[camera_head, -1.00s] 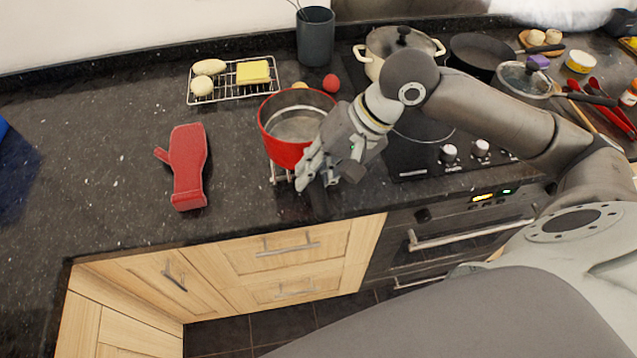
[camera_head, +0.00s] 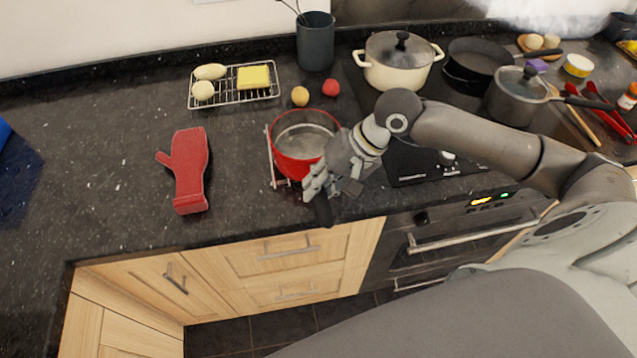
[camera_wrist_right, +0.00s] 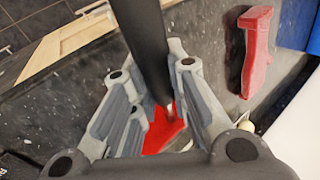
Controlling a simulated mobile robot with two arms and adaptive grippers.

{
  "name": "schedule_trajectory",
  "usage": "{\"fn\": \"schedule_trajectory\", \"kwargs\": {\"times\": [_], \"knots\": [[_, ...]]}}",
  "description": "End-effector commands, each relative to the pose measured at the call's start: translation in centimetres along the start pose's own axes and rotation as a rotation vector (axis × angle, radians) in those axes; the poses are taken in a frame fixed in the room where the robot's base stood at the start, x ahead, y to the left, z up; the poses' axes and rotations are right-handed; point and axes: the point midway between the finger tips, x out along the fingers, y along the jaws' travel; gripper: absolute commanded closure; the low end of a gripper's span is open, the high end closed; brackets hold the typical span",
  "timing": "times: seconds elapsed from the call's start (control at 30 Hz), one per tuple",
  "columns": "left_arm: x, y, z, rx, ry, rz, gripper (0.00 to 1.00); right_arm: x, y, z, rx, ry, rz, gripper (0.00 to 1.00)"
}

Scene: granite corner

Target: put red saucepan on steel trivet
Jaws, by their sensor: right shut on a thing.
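The red saucepan (camera_head: 290,165) is upright at the counter's middle, over the steel trivet (camera_head: 271,160). Only the trivet's left bar and front left corner show; the pan hides the rest. I cannot tell for sure whether the pan's base touches it. My right gripper (camera_head: 322,190) is shut on the pan's dark handle, on the side towards the counter's front edge. In the right wrist view the black handle (camera_wrist_right: 150,50) runs between the grey fingers, with part of the red pan (camera_wrist_right: 160,135) beyond. My left gripper is not in view.
A red oven mitt (camera_head: 188,170) lies to the left. Behind stand a wire rack (camera_head: 233,98) with food, a yellowish round item (camera_head: 299,96), a red one (camera_head: 331,87) and a dark pot (camera_head: 316,42). A cream pot (camera_head: 385,75) is on the hob to the right.

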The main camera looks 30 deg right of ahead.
Motion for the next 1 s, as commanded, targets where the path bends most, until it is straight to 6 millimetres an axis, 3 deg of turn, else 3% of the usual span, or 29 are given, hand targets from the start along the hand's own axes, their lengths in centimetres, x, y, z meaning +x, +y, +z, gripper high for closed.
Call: {"fn": "schedule_trajectory", "kwargs": {"times": [0.03, 0.2, 0.57, 0.77, 1.0], "knots": [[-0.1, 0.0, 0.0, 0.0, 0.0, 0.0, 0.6, 0.1, 0.1, 0.0, 0.001, -0.001, 0.0, 0.83], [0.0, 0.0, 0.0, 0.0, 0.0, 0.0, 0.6, 0.1, 0.1, 0.0, 0.001, -0.001, 0.0, 0.63], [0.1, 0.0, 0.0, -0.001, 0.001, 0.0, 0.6, -0.2, 0.0, -0.1, 0.0, 0.001, 0.001, 0.63], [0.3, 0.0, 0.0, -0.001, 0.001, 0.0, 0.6, -2.6, 0.1, -0.1, -0.001, 0.005, 0.002, 0.63], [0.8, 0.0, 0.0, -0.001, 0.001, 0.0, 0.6, -7.2, 0.2, -0.1, 0.002, 0.004, 0.006, 0.63]]}}
